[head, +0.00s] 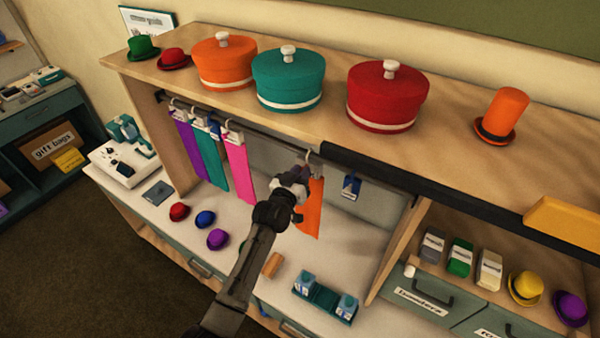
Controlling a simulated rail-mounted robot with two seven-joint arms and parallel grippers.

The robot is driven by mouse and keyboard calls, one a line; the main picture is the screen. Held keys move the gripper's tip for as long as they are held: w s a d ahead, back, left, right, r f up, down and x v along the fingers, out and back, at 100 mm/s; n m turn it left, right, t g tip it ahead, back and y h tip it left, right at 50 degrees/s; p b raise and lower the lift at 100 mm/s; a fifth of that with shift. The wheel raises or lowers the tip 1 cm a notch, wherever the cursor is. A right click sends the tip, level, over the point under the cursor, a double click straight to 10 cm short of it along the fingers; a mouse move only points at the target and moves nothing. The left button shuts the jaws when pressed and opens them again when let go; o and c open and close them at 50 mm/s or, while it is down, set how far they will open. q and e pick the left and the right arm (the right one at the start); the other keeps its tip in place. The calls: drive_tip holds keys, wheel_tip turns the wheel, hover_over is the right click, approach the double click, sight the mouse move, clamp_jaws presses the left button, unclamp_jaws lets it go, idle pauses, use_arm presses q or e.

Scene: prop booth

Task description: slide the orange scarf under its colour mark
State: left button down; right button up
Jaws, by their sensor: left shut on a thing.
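The orange scarf (313,210) hangs from a hook on the dark rail below the wooden shelf. My left gripper (298,178) is shut on the scarf's hanger near its top, and my arm hides part of the scarf's left side. Purple (185,150), teal (211,157) and pink (239,170) scarves hang on hangers to the left, with a gap between the pink one and the orange one. I cannot make out a clear orange colour mark on the rail. My right gripper is not in view.
An orange lidded box (223,65), a teal one (287,82) and a red one (385,98) stand on the shelf, with an orange top hat (504,112) at right. A blue tag (351,186) hangs right of the scarf.

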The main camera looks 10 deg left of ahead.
use_arm(q)
drive_tip(key=c, duration=1)
unclamp_jaws()
drive_tip(key=shift+c, duration=0.2)
drive_tip(key=shift+s, duration=0.1)
drive_tip(key=b+v, duration=0.2)
drive_tip(key=v, duration=1.1)
drive_tip(key=shift+s, duration=0.35)
drive_tip(key=shift+f, duration=0.15)
